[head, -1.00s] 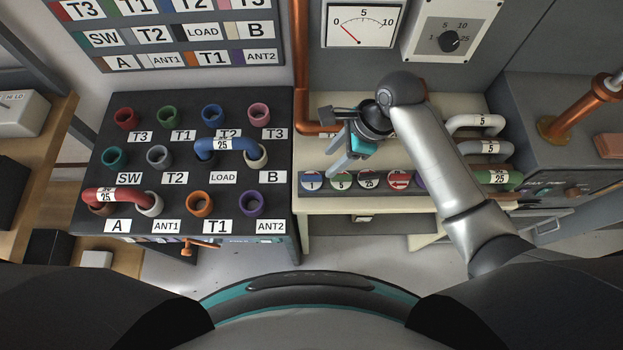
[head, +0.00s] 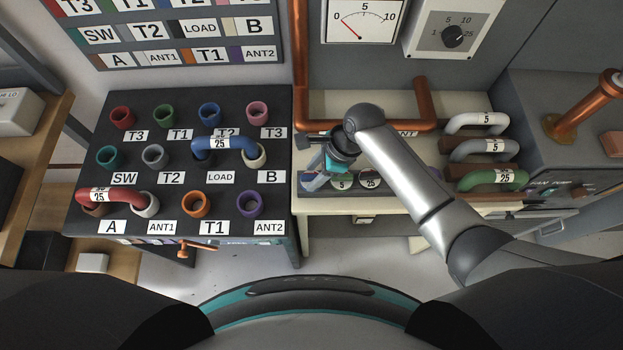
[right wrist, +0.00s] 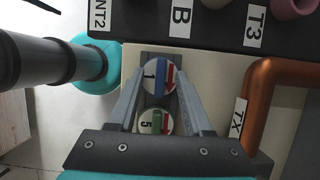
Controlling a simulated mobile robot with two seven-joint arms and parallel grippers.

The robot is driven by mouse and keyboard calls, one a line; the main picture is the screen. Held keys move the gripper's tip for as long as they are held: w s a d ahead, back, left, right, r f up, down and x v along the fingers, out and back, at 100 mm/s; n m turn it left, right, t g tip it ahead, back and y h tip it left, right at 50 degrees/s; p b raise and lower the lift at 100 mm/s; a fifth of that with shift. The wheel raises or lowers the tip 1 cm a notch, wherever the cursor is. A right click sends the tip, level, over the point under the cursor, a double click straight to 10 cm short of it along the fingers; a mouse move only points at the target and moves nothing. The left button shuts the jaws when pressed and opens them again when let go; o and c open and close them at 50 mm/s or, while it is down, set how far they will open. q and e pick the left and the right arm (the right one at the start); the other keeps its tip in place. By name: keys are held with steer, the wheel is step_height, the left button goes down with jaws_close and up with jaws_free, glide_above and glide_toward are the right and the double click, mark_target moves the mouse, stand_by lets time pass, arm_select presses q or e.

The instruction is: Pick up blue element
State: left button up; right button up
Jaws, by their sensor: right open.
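A round disc marked 1 with a blue and a red band (right wrist: 159,77) lies between the fingers of my right gripper in the right wrist view. My right gripper (head: 318,178) is open over the left end of the row of discs on the cream bench and mostly hides this disc in the head view. It also shows in the right wrist view (right wrist: 159,70), one finger on each side of the disc; I cannot tell if they touch it. A blue U-shaped link marked 25 (head: 226,146) bridges two sockets on the dark panel. My left gripper is not in view.
A disc marked 5 with a green band (right wrist: 156,122) sits right beside the first. The dark socket panel (head: 185,180) stands close to the left. A copper pipe (head: 424,105) runs behind the gripper. White, grey and green links (head: 497,180) are at the right.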

steer(key=shift+c, duration=0.3)
jaws_close()
stand_by(0.3)
